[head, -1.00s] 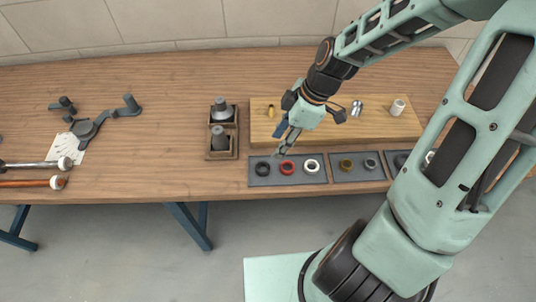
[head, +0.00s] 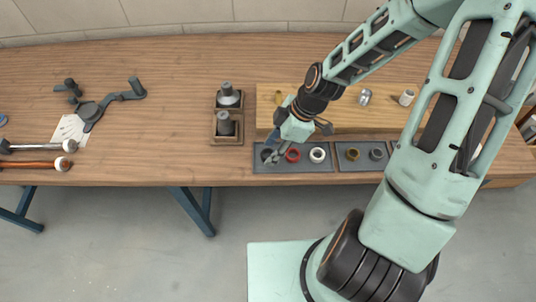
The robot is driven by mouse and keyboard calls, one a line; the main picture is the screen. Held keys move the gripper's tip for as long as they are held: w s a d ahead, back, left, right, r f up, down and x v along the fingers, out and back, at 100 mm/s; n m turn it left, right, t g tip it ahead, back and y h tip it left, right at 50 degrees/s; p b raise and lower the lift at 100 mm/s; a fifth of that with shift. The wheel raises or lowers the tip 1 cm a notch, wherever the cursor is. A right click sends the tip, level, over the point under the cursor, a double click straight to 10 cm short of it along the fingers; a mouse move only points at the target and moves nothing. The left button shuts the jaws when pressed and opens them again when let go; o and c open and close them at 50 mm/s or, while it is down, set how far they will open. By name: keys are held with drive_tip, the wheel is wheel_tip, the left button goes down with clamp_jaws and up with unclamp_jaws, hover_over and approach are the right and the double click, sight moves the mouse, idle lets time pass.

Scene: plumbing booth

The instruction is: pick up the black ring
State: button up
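The black ring (head: 266,154) lies at the left end of a dark grey mat, left of a red ring (head: 293,155) and a white ring (head: 317,155). My gripper (head: 271,159) points down and left, with its fingertips at the black ring. The fingers partly cover the ring. I cannot tell whether they touch it, or whether they are open or shut.
The dark mat (head: 330,166) lies in front of a raised wooden board (head: 345,122). A two-part wooden holder (head: 227,141) with grey fittings stands to the left.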

drive_tip(key=shift+a+f, duration=0.3)
drive_tip(key=shift+f, duration=0.35)
drive_tip(key=shift+c, duration=0.3)
drive_tip(key=c, duration=0.5)
drive_tip(key=shift+c, duration=0.2)
